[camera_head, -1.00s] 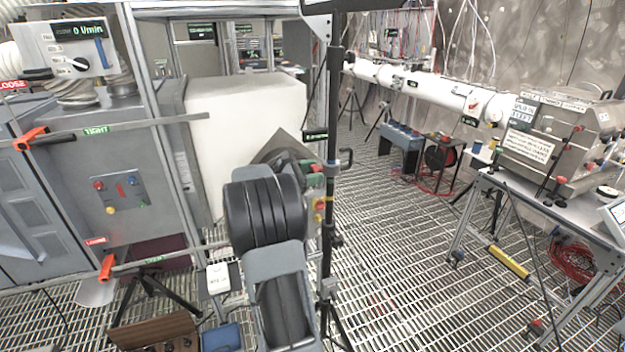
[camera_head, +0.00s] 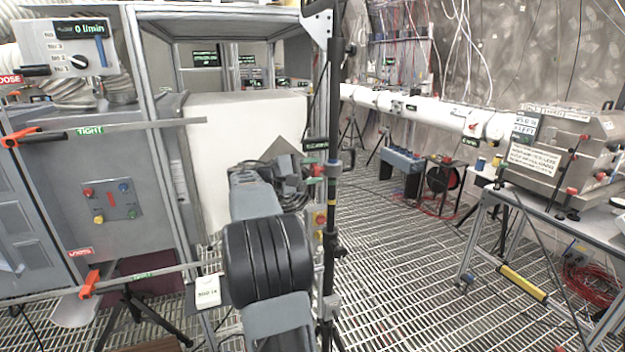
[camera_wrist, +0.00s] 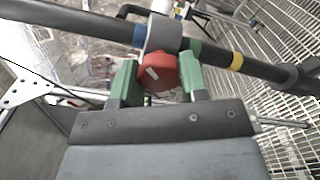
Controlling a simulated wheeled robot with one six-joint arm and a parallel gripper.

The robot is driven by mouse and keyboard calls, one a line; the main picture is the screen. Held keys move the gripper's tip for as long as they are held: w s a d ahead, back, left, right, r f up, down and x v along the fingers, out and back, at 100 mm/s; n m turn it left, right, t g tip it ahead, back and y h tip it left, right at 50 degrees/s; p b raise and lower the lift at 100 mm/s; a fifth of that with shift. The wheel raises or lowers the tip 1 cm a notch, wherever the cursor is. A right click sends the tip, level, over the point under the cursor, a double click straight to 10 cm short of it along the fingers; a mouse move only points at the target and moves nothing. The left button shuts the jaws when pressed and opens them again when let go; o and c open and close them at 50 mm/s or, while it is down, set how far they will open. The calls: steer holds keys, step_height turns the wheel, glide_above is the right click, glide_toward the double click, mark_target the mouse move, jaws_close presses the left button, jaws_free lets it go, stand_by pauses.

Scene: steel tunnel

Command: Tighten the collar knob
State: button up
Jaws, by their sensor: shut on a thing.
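The collar knob (camera_wrist: 158,72) is red with a white mark, and it sits on a grey collar (camera_wrist: 164,33) around a dark pole in the wrist view. My gripper (camera_wrist: 155,80) has green fingers on both sides of the knob and is shut on it. In the head view, the upright pole (camera_head: 332,200) stands right of my arm, with coloured bands on it. My gripper (camera_head: 312,170) shows there only in part, at the pole, with red at its tip. The knob is too small there to make out clearly.
A white block (camera_head: 225,140) stands behind my arm on the left. A grey cabinet (camera_head: 60,185) with orange-handled bars is at far left. A bench with a metal box (camera_head: 550,150) stands at right. Open grating floor (camera_head: 410,270) lies between pole and bench.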

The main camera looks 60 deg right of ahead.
steer(key=shift+m, duration=0.4)
steer(key=o, duration=0.9)
steer(key=b+v, duration=0.1)
steer(key=v, duration=1.3)
